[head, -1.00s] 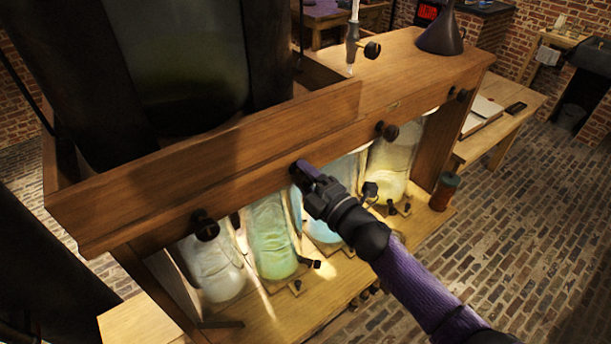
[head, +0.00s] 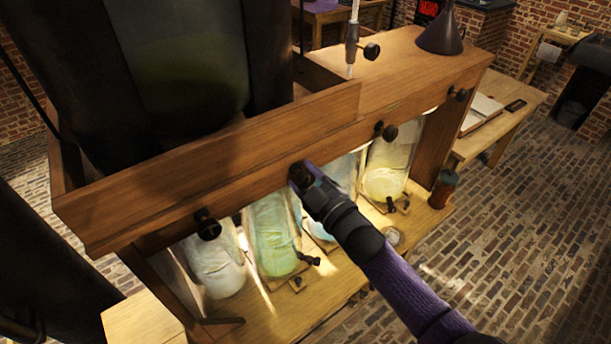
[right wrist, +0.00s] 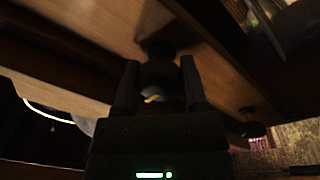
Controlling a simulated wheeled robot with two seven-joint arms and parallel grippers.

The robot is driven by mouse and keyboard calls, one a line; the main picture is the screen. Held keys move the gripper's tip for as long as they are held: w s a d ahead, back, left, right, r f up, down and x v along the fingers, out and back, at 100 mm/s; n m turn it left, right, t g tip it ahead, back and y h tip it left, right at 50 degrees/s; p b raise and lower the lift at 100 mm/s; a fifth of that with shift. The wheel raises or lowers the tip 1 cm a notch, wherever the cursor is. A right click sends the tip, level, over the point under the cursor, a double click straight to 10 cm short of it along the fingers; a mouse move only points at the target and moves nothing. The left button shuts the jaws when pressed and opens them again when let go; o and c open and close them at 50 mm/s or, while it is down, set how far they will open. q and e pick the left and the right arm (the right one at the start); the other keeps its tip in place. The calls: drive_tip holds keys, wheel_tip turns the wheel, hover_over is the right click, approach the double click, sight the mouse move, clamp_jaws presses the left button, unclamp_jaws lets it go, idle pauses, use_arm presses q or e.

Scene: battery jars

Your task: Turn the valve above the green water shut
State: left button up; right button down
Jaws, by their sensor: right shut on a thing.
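A row of dark round valves sits along the front of the wooden beam. The second valve from the left (head: 299,174) is in line with the jar of green water (head: 273,242) below it. My right gripper (head: 306,178) is at this valve, partly covering it. In the right wrist view the fingers of my right gripper (right wrist: 158,85) stand on both sides of the dark valve knob (right wrist: 158,73) and are shut on it. The knob's exact turn angle is hard to read in the dark. My left gripper is not in view.
Other valves are at the left (head: 207,224), middle right (head: 386,131) and far right (head: 459,95). A pale jar (head: 215,268), a blue jar (head: 342,174) partly behind my arm and a yellowish jar (head: 388,165) stand below. A brown container (head: 444,188) stands at the shelf's right end.

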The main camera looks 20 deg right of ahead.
idle(0.5)
drive_tip(key=shift+c, duration=0.7)
unclamp_jaws()
drive_tip(key=v, duration=1)
drive_tip(key=shift+b, duration=0.35)
